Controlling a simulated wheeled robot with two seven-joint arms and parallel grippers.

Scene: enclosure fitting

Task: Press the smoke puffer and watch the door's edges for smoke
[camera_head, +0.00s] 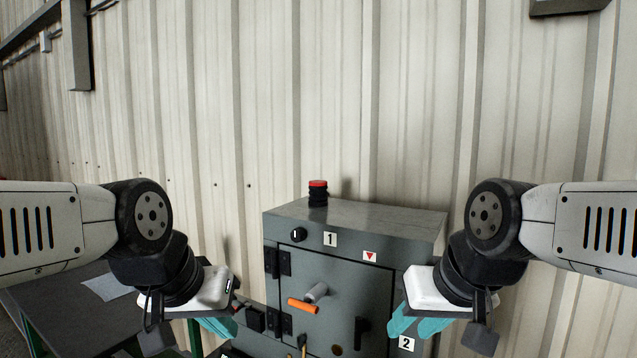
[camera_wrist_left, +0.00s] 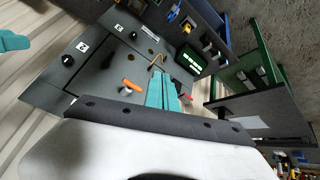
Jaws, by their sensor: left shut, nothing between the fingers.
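The grey cabinet (camera_head: 410,220) stands against the wall, its door (camera_head: 340,290) closed in the front and hinged at the left. I cannot tell which item is the smoke puffer. No smoke shows at the visible door edges; the lower edge is out of the head view. My left gripper (camera_head: 220,326) is shut and empty, left of the cabinet. My right gripper (camera_head: 418,326) looks open and empty, before the cabinet's right side.
A black cylinder with a red top (camera_head: 317,193) stands on the cabinet. A black handle (camera_head: 361,330) is on the door's right. A dark table (camera_head: 60,305) is at left.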

